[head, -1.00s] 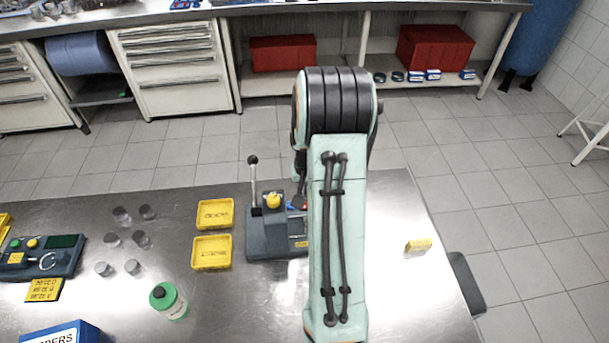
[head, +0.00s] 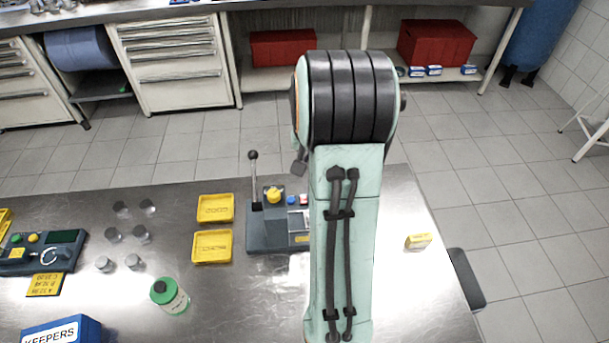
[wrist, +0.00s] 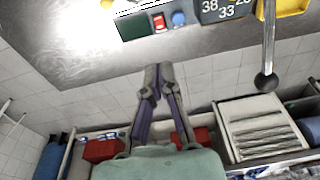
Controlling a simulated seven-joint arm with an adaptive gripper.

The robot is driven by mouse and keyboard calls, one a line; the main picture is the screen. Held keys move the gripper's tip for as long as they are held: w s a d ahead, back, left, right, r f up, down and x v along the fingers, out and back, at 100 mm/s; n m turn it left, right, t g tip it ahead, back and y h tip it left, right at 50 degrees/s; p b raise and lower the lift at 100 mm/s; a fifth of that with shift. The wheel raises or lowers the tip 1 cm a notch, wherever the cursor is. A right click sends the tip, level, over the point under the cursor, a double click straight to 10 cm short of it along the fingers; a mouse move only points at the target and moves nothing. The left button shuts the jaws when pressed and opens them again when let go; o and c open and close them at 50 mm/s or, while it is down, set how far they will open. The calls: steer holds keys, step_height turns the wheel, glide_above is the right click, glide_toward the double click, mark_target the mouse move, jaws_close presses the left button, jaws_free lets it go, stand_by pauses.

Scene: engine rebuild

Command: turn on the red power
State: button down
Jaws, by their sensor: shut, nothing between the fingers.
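A grey machine (head: 262,238) stands on the metal table, with an upright lever (head: 253,180), a yellow knob (head: 273,195) and a blue button (head: 292,200). The red power switch (head: 304,199) sits right of the blue button, partly beside my arm. In the wrist view the red switch (wrist: 160,22) lies between a dark green display (wrist: 132,26) and the blue button (wrist: 179,18). I cannot tell whether it is on. My gripper (wrist: 158,72) is shut and empty, apart from the switch with a gap between them. In the head view my arm mostly hides it.
Two yellow trays (head: 215,208) (head: 212,247) lie left of the machine, with several grey metal cylinders (head: 113,234) beyond. A small yellow box (head: 418,241) lies to the right. The lever's black ball (wrist: 266,82) sticks out right of my fingers.

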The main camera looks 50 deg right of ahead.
steer(key=shift+d, duration=0.1)
steer(key=f, duration=0.4)
steer(key=w+d+f, duration=0.1)
steer(key=f, duration=0.7)
steer(key=shift+w+d+f, duration=0.25)
steer(key=shift+w+f, duration=0.1)
steer(key=shift+f, duration=0.05)
steer(key=shift+d+f, duration=0.1)
steer(key=shift+f, duration=0.4)
steer(key=shift+w, duration=0.1)
steer(key=shift+d+f, duration=0.1)
steer(key=shift+f, duration=0.15)
steer(key=shift+a, duration=0.2)
steer(key=shift+s+a+r, duration=0.1)
steer(key=shift+s+a, duration=0.35)
steer(key=shift+s, duration=0.1)
